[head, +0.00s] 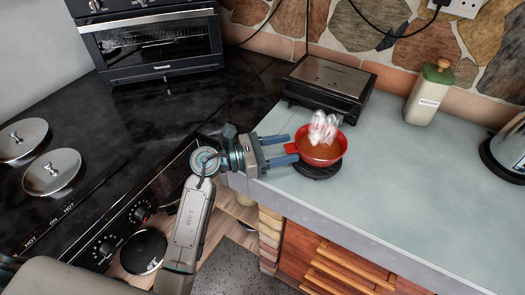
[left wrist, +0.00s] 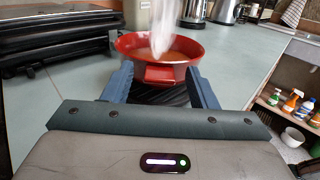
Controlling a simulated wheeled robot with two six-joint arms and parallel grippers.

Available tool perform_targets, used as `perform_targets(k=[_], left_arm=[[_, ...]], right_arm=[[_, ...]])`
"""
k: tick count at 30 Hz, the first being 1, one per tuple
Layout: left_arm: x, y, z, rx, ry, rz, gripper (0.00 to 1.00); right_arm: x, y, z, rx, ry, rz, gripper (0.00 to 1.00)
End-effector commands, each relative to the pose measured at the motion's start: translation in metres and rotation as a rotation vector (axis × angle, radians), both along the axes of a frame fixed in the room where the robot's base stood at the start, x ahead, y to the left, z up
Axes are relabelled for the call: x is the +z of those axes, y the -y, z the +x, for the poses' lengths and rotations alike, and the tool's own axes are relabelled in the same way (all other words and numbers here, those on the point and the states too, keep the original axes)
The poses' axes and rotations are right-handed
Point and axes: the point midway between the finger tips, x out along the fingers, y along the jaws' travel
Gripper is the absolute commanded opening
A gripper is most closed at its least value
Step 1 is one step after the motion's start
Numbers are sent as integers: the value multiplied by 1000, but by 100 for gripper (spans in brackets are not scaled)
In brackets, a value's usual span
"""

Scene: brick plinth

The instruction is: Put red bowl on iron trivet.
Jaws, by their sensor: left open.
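The red bowl (head: 325,158) holds brownish food, with pale steam rising from it. It sits upright on the dark round iron trivet (head: 318,173) near the front edge of the grey counter. In the left wrist view the bowl (left wrist: 126,43) is straight ahead, its red handle tab (left wrist: 165,75) facing me, with the dark trivet (left wrist: 160,96) below it. My left gripper (head: 293,149) is open, its two blue fingers on either side of the handle tab with gaps between, not closed on it. My right gripper is not in view.
A black grill (head: 328,82) stands behind the bowl, and a green-capped bottle (head: 428,95) is to the right. A kettle (head: 510,148) is at the far right. The counter right of the bowl is clear. A hob and oven (head: 150,45) are on the left.

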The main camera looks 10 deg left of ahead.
Motion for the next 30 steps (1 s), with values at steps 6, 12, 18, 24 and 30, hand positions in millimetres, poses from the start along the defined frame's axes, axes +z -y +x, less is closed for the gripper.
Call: perform_targets(k=[6,12,18,24,30], left_arm=[[-5,-32,-16,1,2,8,52],[-5,-61,-31,0,2,8,52],[-3,-84,-43,-1,1,5,52],[-2,-98,-50,-1,0,2,52],[0,-101,-52,0,1,0,52]], right_arm=[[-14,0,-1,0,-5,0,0],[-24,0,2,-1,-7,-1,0],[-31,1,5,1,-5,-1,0],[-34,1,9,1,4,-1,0],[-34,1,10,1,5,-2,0]])
